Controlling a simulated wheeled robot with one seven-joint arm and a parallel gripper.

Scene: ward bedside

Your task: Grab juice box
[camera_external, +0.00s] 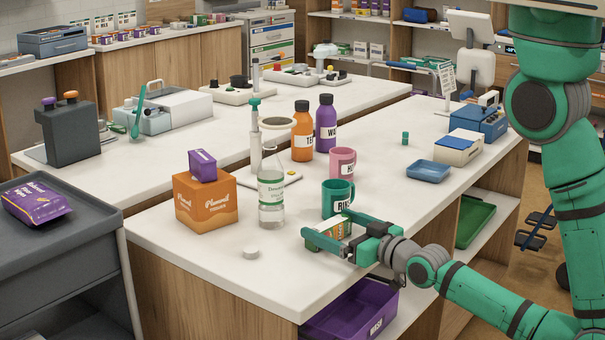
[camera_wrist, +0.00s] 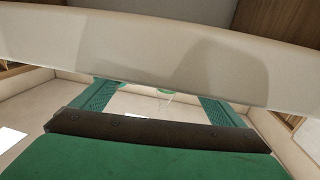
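A small carton with green, white and orange print, which looks like the juice box (camera_external: 335,226), is at the front of the white counter, near its right edge. My gripper (camera_external: 326,228) is low over the counter with its fingers apart, one on each side of the carton. The near finger hides part of the carton's lower side. I cannot tell whether either finger touches it. In the wrist view my gripper (camera_wrist: 161,98) shows two green fingers spread apart. A broad cream shape there crosses the top, and the carton cannot be made out.
A green mug (camera_external: 337,198) stands just behind my gripper, with a pink mug (camera_external: 342,162) beyond. A clear bottle (camera_external: 271,200) and an orange box (camera_external: 205,202) stand to the left. A purple bin (camera_external: 350,309) is below the counter.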

